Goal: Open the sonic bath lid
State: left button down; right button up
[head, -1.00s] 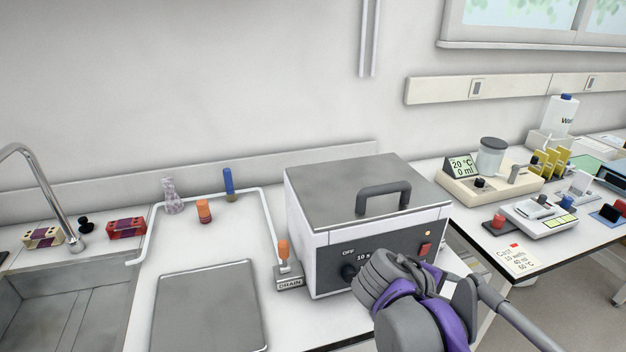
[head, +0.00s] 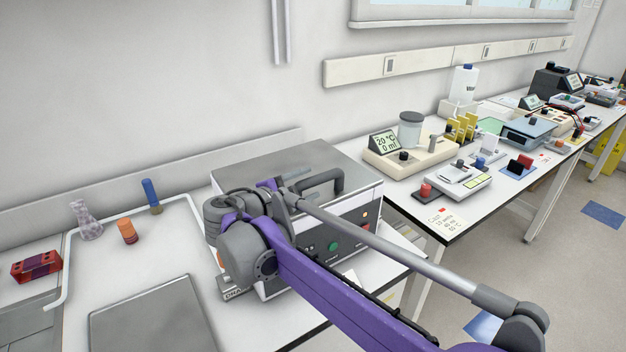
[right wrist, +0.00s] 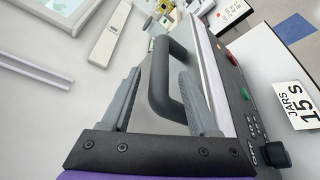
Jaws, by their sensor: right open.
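The sonic bath (head: 352,218) is a box with a dark front panel on the bench. Its grey metal lid (head: 305,160) is closed, lying flat on top. A dark arched handle (head: 326,184) stands on the lid and shows large in the right wrist view (right wrist: 162,85). My right gripper (head: 272,186) is over the lid's left part, beside the handle; my arm hides much of the bath's front. In the right wrist view my right gripper (right wrist: 160,82) is open, with the handle appearing between its fingers. Contact cannot be told. My left gripper is out of view.
A drain rack or tray with a flat grey plate (head: 150,320) lies left of the bath, with an orange-capped item (head: 127,232) and a blue-topped one (head: 151,196) behind. Right of the bath is a gap, then a bench with a water-bath device (head: 405,155) and scales.

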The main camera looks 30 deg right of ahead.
aim_at(315, 181)
jog(key=shift+x, duration=1.75)
grip_shut()
